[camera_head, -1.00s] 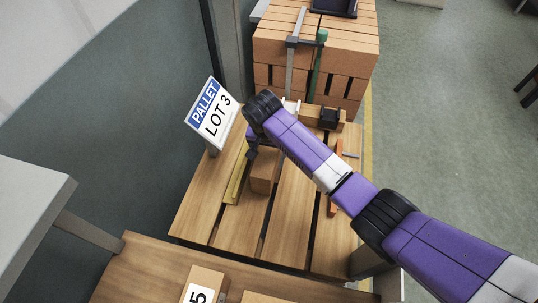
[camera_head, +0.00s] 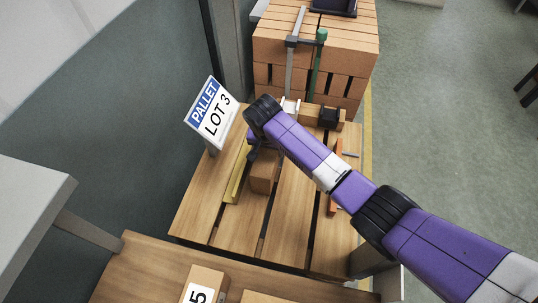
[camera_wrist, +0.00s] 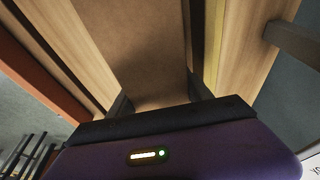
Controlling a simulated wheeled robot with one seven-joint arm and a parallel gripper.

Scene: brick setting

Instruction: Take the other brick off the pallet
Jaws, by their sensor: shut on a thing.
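A brown brick (camera_head: 264,178) stands at the slatted wooden pallet (camera_head: 237,232), right of a yellow bar. My gripper (camera_wrist: 161,98) is shut on the brick, which also shows large between the two dark fingers in the wrist view (camera_wrist: 150,45). In the head view my purple arm hides the fingertips and the brick's upper part. I cannot tell whether the brick touches the slats. A sign reading "PALLET LOT 3" (camera_head: 211,112) stands at the pallet's left edge.
The yellow bar (camera_head: 237,178) lies close left of the brick. An orange tool (camera_head: 335,200) lies to the right, partly behind my arm. A brick stack (camera_head: 340,60) with clamps stands at the back. A labelled block (camera_head: 207,277) sits on the front wooden surface. The pallet's front slats are clear.

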